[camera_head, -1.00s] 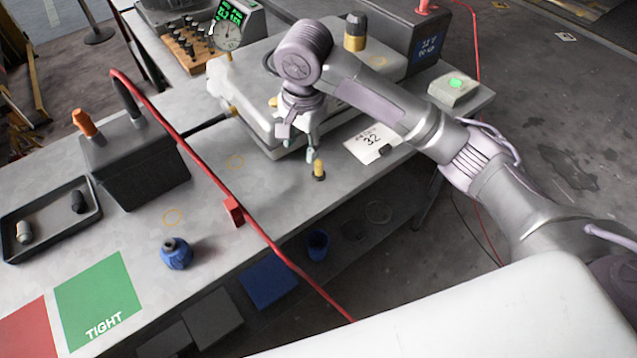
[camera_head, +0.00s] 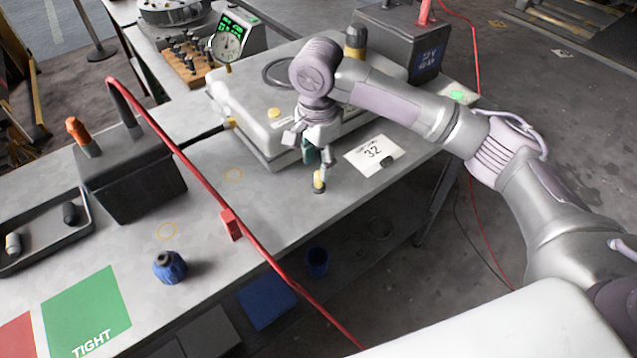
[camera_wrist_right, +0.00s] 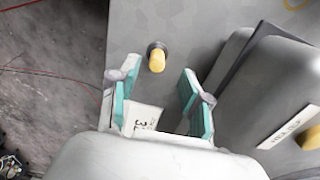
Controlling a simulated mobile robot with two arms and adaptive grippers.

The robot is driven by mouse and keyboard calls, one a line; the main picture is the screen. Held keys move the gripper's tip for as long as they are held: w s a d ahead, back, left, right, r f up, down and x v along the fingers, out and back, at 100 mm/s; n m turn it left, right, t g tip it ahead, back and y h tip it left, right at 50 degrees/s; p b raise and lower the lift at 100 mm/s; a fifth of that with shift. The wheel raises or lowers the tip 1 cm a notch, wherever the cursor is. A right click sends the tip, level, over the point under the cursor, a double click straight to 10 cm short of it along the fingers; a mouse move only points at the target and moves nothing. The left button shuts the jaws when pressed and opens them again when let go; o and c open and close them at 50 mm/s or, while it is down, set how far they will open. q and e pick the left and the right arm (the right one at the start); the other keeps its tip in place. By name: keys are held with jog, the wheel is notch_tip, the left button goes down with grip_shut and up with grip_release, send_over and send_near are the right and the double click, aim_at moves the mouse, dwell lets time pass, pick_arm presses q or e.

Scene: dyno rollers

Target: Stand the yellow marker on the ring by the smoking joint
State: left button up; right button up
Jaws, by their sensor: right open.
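The small yellow marker (camera_head: 318,181), on a dark base, stands upright on the bench near its front edge. In the right wrist view the marker (camera_wrist_right: 156,62) sits ahead of the fingertips, roughly centred between them. My right gripper (camera_head: 314,163) points down just above the marker, its teal fingers apart; in the wrist view the open gripper (camera_wrist_right: 153,78) is empty. Two thin yellow rings are drawn on the bench: one ring (camera_head: 233,174) near the white case, another ring (camera_head: 167,230) near the blue pot. My left gripper is out of view.
A white case (camera_head: 255,125) stands behind the marker, a card (camera_head: 373,155) to its right. A red cable (camera_head: 187,160) with a red clip (camera_head: 231,224) crosses the bench left of it. The blue pot (camera_head: 169,267) and dark battery box (camera_head: 130,180) stand further left.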

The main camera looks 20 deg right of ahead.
aim_at(318, 174)
jog(key=shift+s+f, duration=0.2)
jog(key=shift+f, duration=2.15)
grip_shut()
